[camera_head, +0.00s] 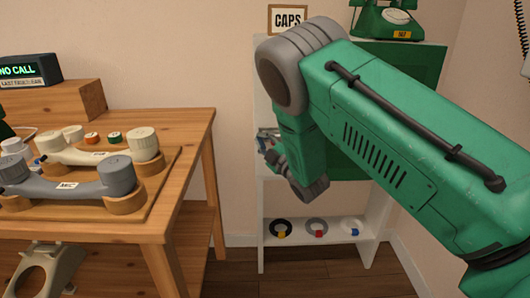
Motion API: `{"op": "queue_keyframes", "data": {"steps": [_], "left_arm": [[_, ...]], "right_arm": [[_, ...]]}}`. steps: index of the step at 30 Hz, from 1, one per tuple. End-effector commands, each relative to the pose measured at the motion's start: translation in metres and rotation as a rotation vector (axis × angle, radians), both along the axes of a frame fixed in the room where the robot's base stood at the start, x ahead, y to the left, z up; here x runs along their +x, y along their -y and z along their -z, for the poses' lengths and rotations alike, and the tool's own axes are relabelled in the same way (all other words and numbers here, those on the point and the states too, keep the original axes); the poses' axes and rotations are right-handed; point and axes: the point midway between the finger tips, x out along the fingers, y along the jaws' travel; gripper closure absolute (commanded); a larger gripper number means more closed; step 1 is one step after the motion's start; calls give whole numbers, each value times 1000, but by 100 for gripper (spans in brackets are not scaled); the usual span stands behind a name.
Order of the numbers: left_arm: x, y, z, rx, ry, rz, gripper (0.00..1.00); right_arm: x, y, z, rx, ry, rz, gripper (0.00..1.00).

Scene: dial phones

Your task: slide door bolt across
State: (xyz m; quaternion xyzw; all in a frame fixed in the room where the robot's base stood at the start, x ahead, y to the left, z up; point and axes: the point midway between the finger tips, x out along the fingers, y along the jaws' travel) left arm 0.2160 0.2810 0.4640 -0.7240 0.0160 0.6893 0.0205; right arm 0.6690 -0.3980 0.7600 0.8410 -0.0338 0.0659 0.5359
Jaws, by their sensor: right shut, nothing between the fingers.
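A white cabinet (260,224) stands against the wall at right centre, with a green panel (428,72) at its upper right that looks like its door. I cannot make out a bolt; my right arm covers much of the panel. My right arm reaches in from the right and bends down in front of the cabinet. My right gripper (274,157) is small and partly hidden by my arm, at the cabinet's left side. It is shut with nothing held. Whether it touches the cabinet is not clear. My left gripper is not in view.
A wooden table (190,122) at left holds several handsets, one a grey handset (75,187), and a "NO CALL" display (28,71). A green phone (385,20) and a CAPS sign (288,19) are above the cabinet. Its lower shelf (340,234) holds dial rings. Floor shows between table and cabinet.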

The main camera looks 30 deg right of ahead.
Motion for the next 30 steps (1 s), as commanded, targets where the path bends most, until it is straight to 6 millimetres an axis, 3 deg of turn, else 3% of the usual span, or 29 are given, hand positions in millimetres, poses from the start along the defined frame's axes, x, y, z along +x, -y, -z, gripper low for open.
{"op": "queue_keyframes", "data": {"steps": [3, 8, 19, 27, 30], "left_arm": [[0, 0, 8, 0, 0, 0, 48], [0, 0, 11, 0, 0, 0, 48], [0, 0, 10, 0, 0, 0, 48], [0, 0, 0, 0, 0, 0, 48], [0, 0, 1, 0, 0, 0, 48]], "right_arm": [[-5, 14, 10, 0, -3, 2, 100], [-8, 22, 13, 1, -2, 1, 100], [-9, 24, 13, 1, -3, 1, 100], [-24, 50, 12, 0, -4, 3, 100], [-25, 51, 13, 0, -3, 3, 100]]}}
